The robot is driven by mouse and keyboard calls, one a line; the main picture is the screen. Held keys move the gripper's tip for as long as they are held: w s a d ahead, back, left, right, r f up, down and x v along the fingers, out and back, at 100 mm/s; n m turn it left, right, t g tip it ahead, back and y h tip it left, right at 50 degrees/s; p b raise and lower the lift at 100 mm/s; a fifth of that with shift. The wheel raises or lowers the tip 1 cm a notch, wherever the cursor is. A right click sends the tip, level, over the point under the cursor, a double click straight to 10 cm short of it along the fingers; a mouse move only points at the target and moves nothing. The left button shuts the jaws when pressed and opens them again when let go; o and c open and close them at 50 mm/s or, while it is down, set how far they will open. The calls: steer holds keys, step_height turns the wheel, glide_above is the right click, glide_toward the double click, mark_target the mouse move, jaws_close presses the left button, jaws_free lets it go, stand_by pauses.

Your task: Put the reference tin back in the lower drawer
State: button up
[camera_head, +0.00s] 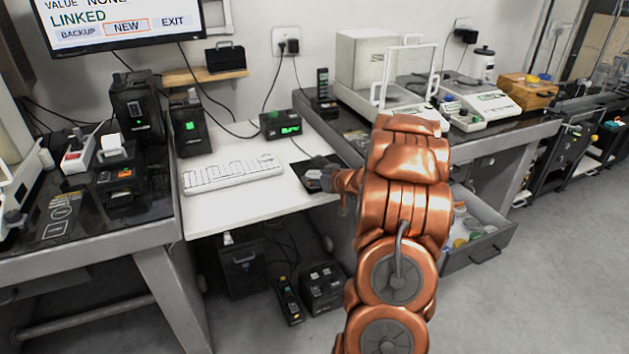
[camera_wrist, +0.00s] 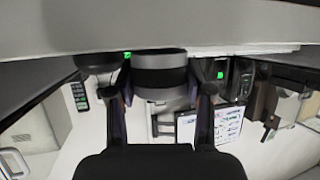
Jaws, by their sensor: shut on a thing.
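My gripper (camera_wrist: 161,92) is shut on a round grey and black tin (camera_wrist: 160,66), which shows between the two fingers in the wrist view. I take it to be the reference tin; no label on it can be read. In the head view my arm reaches to the right edge of the white desk, and my gripper (camera_head: 325,170) is small and partly hidden there, over a dark mat (camera_head: 304,180). An open drawer (camera_head: 497,240) stands out under the right bench, partly behind my arm. Whether it is the lower one cannot be told.
Small jars with coloured lids (camera_head: 460,241) sit in the open drawer. Balances (camera_head: 482,110) stand on the right bench. The floor at the right is clear.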

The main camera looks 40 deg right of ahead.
steer(key=shift+f, duration=0.3)
steer(key=o, duration=1.3)
steer(key=shift+c, duration=0.2)
steer(key=shift+r, duration=0.15)
steer(key=shift+s+r, duration=0.1)
steer(key=shift+s, duration=0.1)
steer(key=p+v, duration=0.1)
steer(key=v, duration=1)
steer(key=shift+s, duration=0.3)
steer(key=shift+w+r, duration=0.1)
